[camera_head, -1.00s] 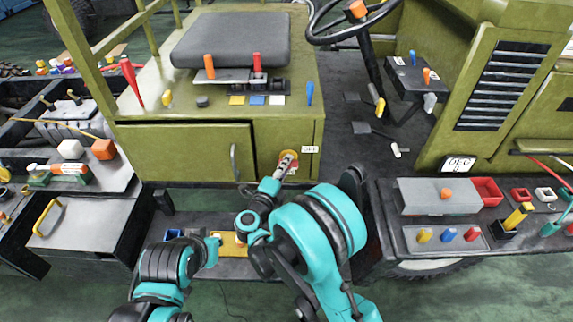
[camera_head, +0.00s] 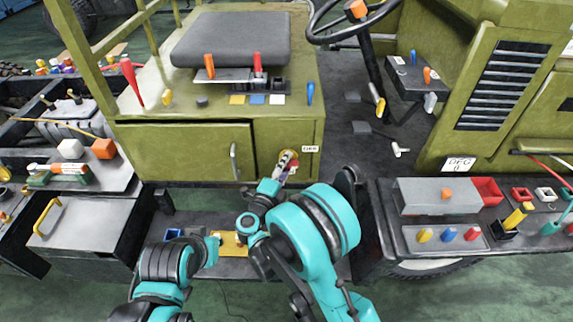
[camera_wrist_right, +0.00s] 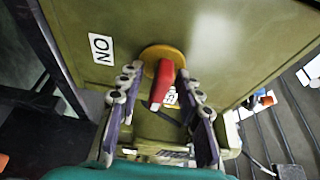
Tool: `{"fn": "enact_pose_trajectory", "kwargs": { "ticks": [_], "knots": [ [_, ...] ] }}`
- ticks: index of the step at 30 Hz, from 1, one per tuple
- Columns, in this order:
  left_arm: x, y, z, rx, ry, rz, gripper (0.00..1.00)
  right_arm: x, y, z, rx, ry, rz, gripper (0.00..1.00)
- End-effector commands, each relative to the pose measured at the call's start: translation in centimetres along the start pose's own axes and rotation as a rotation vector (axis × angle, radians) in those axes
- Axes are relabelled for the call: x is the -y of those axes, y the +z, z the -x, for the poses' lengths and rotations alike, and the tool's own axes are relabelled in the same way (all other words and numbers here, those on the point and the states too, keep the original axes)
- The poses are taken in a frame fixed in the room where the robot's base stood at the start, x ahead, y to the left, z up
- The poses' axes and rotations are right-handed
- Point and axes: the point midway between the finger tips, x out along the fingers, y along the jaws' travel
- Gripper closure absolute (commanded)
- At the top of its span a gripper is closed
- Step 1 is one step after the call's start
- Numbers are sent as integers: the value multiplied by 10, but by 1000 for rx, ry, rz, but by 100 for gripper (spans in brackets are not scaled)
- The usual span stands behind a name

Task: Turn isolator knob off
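The isolator knob is a red handle (camera_wrist_right: 162,84) on a round yellow plate (camera_wrist_right: 160,58), on the olive cabinet front. In the head view the yellow plate (camera_head: 291,155) shows just beyond my right gripper (camera_head: 284,166), which hides most of the knob. In the right wrist view my right gripper (camera_wrist_right: 162,112) has its fingers apart, one on each side of the red handle, with visible gaps. A white label (camera_wrist_right: 102,49) with black letters is left of the plate in that view. My left gripper (camera_head: 212,247) is low, away from the knob; its fingers are not clear.
The cabinet door (camera_head: 185,152) with a vertical handle is left of the knob. A yellow block (camera_head: 232,244) lies on the low step beside my left gripper. A tray (camera_head: 425,242) with coloured knobs stands at right. A steering wheel (camera_head: 350,22) is above right.

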Motion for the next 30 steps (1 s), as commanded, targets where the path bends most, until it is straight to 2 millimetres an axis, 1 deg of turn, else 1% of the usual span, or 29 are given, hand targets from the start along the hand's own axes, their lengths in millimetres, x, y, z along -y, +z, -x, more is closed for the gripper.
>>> {"fn": "enact_pose_trajectory", "kwargs": {
  "ticks": [5, 8, 11, 18, 21, 25, 30],
  "knots": [
    [0, 0, 0, 0, 0, 0, 100, 0, 0, 0, 0, 0, 0, 66],
    [0, 0, 0, 0, 0, 0, 100, 0, 1, 7, 1, 0, 0, 66],
    [0, 0, 0, 0, 0, 0, 100, 0, 1, 21, 3, 0, 0, 66],
    [0, 0, 0, 0, 0, 0, 100, 0, 2, 74, 5, 0, 0, 66],
    [0, 0, 0, 0, 0, 0, 100, 0, 1, 94, 3, 0, 0, 66],
    [0, 0, 0, 0, 0, 0, 100, 0, 1, 111, 3, 0, 0, 66],
    [0, 0, 0, 0, 0, 0, 100, 0, 0, 120, 0, 0, 0, 66]
  ]
}}
